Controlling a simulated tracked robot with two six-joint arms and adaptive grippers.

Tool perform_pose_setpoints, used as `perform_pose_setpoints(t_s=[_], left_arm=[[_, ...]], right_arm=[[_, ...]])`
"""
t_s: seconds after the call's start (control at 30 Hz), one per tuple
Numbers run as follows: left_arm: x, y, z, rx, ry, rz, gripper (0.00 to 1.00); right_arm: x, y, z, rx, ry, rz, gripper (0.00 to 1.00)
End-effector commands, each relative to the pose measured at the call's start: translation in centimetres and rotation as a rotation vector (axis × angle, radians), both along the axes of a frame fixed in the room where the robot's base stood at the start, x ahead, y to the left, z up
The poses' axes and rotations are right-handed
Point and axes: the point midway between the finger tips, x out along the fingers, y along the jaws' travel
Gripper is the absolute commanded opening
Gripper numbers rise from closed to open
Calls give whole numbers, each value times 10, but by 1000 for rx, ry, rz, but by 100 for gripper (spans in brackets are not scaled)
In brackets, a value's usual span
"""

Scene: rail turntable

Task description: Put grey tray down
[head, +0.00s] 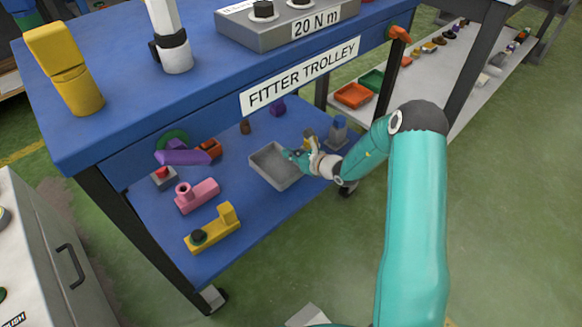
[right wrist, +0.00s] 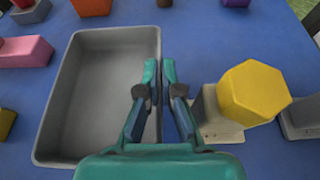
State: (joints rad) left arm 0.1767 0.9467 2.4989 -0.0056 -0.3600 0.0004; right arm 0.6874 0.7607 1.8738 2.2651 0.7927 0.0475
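The grey tray (head: 262,171) is a shallow, empty rectangular box at the lower blue shelf of the trolley. It looks level, and I cannot tell a gap under it. It fills the left of the right wrist view (right wrist: 66,110). My right gripper (head: 300,156) is at the tray's right side. In the right wrist view its two fingers (right wrist: 159,72) are close together, one on each side of the tray's right wall, pinching it. My left gripper is not in view.
A yellow hexagonal-topped part (right wrist: 253,92) stands close right of the gripper. Pink (head: 197,195) and yellow (head: 213,230) parts lie left on the shelf (head: 250,225). The blue trolley top (head: 120,95) overhangs the shelf's back. Bare shelf lies in front of the tray.

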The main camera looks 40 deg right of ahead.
Motion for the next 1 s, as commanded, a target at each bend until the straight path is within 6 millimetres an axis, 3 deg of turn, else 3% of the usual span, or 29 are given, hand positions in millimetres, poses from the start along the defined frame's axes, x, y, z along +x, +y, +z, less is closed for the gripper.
perform_pose_setpoints(t_s=[0.17, 0.4, 0.77, 0.97, 1.0], left_arm=[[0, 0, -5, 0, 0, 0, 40], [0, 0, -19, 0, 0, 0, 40], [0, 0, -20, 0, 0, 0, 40], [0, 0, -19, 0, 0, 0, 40], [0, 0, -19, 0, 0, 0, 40]], right_arm=[[0, 0, -11, 1, -1, -1, 0], [0, 0, -44, 1, 0, 0, 0], [1, 0, -48, 0, -1, 0, 0], [0, 0, -48, 0, 0, 0, 31], [0, 0, -48, 0, 0, 0, 31]])
